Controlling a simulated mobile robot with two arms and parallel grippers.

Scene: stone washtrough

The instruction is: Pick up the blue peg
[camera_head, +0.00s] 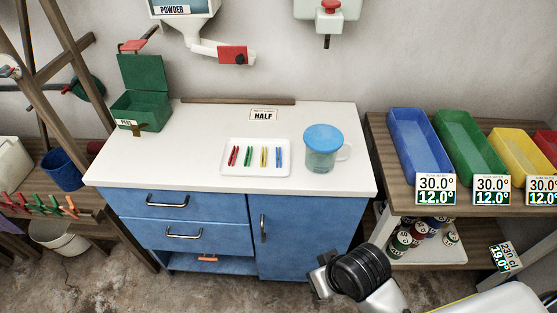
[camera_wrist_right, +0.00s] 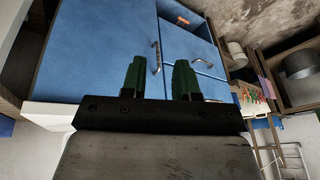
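The blue peg (camera_head: 279,157) is the rightmost of several coloured pegs in a white tray (camera_head: 256,172) on the counter. A yellow peg (camera_head: 264,157), a green peg (camera_head: 249,157) and a red peg (camera_head: 234,156) lie to its left. My right gripper (camera_wrist_right: 159,78) shows in the right wrist view with two green fingers apart and nothing between them. It faces the blue cabinet front, away from the peg. In the head view, my right arm is at the bottom right, and its fingers cannot be made out. My left gripper is not in view.
A mug with a blue lid (camera_head: 323,139) stands right of the tray. A green box (camera_head: 141,107) with its lid up is at the counter's left. The white counter (camera_head: 200,177) is clear in front of the tray. Coloured bins (camera_head: 420,145) stand on the right shelf.

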